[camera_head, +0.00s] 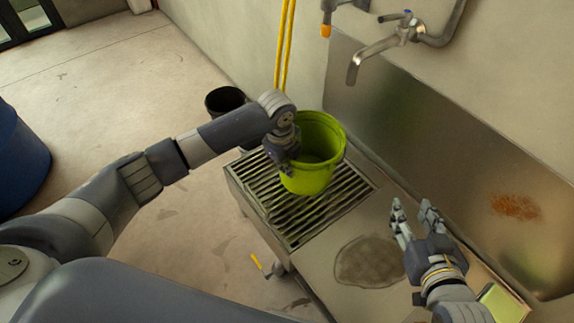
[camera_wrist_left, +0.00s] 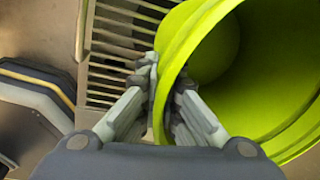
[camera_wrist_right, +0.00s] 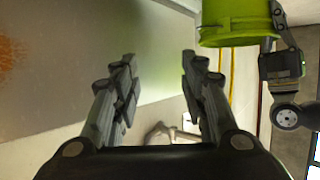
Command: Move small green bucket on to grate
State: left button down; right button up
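The small green bucket (camera_head: 313,160) is upright over the slatted metal grate (camera_head: 290,226). I cannot tell whether its base touches the slats. My left gripper (camera_head: 284,155) has its fingers on both sides of the bucket's rim. In the left wrist view the fingers (camera_wrist_left: 165,105) pinch the green wall (camera_wrist_left: 265,75), with grate slats (camera_wrist_left: 118,45) behind. My right gripper (camera_head: 416,215) is open and empty above the metal counter, right of the grate. In the right wrist view its fingers (camera_wrist_right: 160,85) are spread apart, and the bucket (camera_wrist_right: 236,20) shows beyond them.
A black bucket (camera_head: 225,99) stands behind the grate. A tap (camera_head: 370,53) and yellow hoses (camera_head: 285,45) hang at the wall. The counter has a round stain (camera_head: 370,262) and a green and white item (camera_head: 503,301) at front right. A blue barrel (camera_head: 18,160) stands at left.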

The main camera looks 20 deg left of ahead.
pick_arm(q)
jog(key=c, duration=1.8)
grip_release()
jog(key=shift+r, duration=0.1)
